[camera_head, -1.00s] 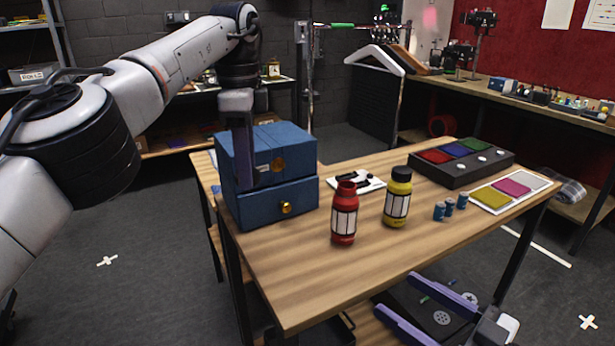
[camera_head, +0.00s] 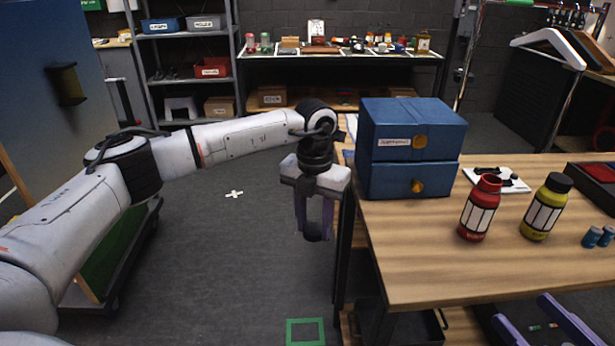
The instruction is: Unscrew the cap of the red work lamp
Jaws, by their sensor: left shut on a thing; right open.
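The red work lamp (camera_head: 480,208) stands upright on the table, a red bottle shape with white panels. Its red neck is bare, with no cap on it. My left gripper (camera_head: 314,226) points down beyond the table's left edge, well left of the lamp. It is shut on a dark round thing (camera_head: 313,233) that looks like a black cap, held above the floor. My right gripper (camera_head: 550,325) is low at the bottom right edge, in front of the table.
A yellow lamp with a black cap (camera_head: 546,207) stands right of the red one. Blue batteries (camera_head: 598,237) are at the right. A blue drawer box (camera_head: 411,150) stands at the table's left end. The tabletop's front (camera_head: 430,275) is clear. A green square (camera_head: 305,332) marks the floor.

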